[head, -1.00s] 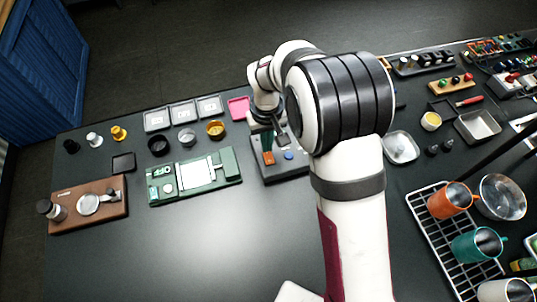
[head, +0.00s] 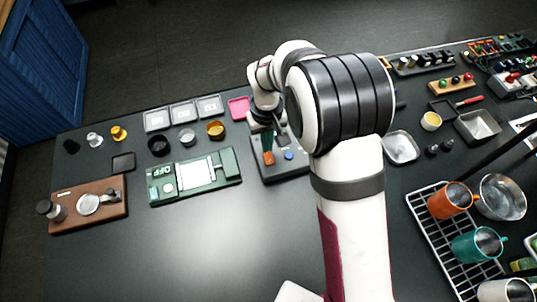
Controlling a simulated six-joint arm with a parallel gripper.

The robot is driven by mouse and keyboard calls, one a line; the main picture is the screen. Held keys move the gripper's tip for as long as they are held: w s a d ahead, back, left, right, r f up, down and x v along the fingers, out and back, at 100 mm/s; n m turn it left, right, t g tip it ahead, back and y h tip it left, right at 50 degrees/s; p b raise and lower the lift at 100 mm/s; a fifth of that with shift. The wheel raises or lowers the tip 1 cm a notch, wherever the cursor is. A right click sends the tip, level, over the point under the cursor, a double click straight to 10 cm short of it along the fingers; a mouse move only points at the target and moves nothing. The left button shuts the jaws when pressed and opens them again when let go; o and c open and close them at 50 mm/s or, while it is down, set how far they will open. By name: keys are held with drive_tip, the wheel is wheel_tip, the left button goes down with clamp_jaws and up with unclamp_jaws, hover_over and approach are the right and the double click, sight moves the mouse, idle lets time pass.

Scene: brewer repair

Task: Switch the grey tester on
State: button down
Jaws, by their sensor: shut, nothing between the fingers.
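The grey tester (head: 266,175) is a flat dark grey box on the table, partly under my arm. An orange part (head: 268,158) and a round blue button (head: 289,155) show on its top. A narrow teal part stands just behind the orange one. My gripper (head: 266,131) points down over the back left of the tester, shut and empty. Its fingertips are small and partly hidden, so I cannot tell whether they touch the tester. My forearm covers the area right of the tester.
A green board (head: 194,178) lies left of the tester, and a pink pad (head: 238,108) lies behind it. A brown wooden base (head: 90,225) sits at the far left. A wire rack (head: 428,237) with mugs stands at the right. The front middle of the table is clear.

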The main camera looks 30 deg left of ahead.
drive_tip(key=shift+f, duration=0.9)
idle(0.5)
drive_tip(key=shift+r, duration=3.55)
